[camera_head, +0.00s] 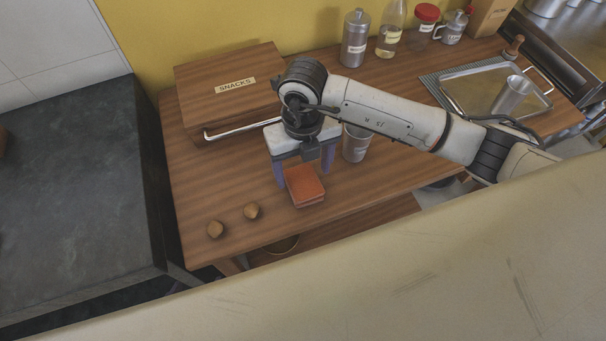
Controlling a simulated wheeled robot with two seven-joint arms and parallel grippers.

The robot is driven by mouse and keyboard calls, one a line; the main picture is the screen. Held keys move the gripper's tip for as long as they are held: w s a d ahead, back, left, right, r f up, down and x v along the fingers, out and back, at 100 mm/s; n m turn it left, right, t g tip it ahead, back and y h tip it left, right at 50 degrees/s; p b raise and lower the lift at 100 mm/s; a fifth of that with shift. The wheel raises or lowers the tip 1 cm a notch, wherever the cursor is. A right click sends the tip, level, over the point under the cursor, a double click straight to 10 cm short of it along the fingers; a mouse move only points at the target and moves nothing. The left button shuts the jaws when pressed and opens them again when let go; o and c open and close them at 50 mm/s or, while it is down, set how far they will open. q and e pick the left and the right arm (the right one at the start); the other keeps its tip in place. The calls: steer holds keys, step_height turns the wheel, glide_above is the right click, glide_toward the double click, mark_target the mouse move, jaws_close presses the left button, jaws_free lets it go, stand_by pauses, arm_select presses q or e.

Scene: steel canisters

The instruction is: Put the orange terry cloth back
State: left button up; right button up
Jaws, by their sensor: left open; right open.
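The orange terry cloth (305,187) lies folded in a small block on the wooden table (370,185), near its front edge. My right gripper (303,172), on the arm coming in from the right, is open and points down at the far end of the cloth. Its two bluish fingers are spread, one on each side of the cloth's far end; I cannot tell whether they touch it. My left gripper is not in view.
A wooden snacks box (225,80) with a metal handle stands behind the gripper. A steel cup (356,143) stands close right of it. Canisters and jars line the back; a metal tray (480,88) lies at right.

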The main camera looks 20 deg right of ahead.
mark_target(303, 180)
step_height(303, 180, up, 8)
steer(key=shift+r, duration=0.25)
stand_by(0.5)
